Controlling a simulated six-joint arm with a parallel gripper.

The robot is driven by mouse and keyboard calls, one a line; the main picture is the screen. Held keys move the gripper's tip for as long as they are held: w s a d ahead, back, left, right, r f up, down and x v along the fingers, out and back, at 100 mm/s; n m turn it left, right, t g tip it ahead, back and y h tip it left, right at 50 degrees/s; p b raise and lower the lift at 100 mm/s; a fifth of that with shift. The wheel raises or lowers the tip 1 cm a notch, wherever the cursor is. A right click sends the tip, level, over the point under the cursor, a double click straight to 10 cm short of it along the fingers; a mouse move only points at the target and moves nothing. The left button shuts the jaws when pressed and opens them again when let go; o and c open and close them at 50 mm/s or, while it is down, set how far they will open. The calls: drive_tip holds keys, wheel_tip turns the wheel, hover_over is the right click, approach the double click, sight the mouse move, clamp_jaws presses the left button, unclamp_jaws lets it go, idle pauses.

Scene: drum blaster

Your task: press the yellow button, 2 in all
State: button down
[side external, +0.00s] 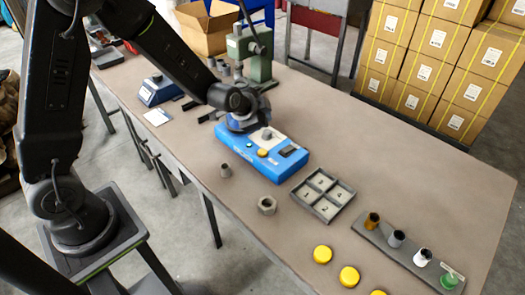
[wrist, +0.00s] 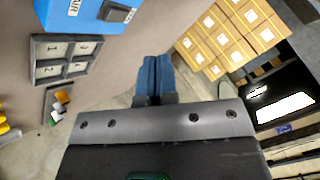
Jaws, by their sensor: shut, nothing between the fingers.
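A blue box (side external: 264,158) with lettering on its front stands mid-table. A small yellow button (side external: 262,152) sits on its top, near the front edge, beside a dark panel (side external: 287,150). My gripper (wrist: 153,72) shows blue fingers pressed together, with nothing between them. In the side view my wrist is at the far left end of the box, above or just behind it; the fingertips are not clear there, and I cannot tell if they touch the box. In the wrist view only a corner of the blue box (wrist: 72,10) shows, and the button is out of sight.
A grey numbered tray (side external: 323,194) and a nut (side external: 267,205) lie near the box. Yellow discs (side external: 322,254) lie at the front edge. A rack (side external: 405,256) holds several small pieces. A green machine (side external: 250,52) stands behind my wrist. The right rear tabletop is clear.

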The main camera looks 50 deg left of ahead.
sight(263, 153)
drive_tip(key=shift+w+a+f, duration=0.1)
drive_tip(key=shift+f, duration=0.15)
drive_tip(key=shift+f, duration=4.4)
drive_tip(key=shift+f, duration=0.45)
drive_tip(key=shift+f, duration=0.45)
drive_tip(key=shift+r, duration=0.9)
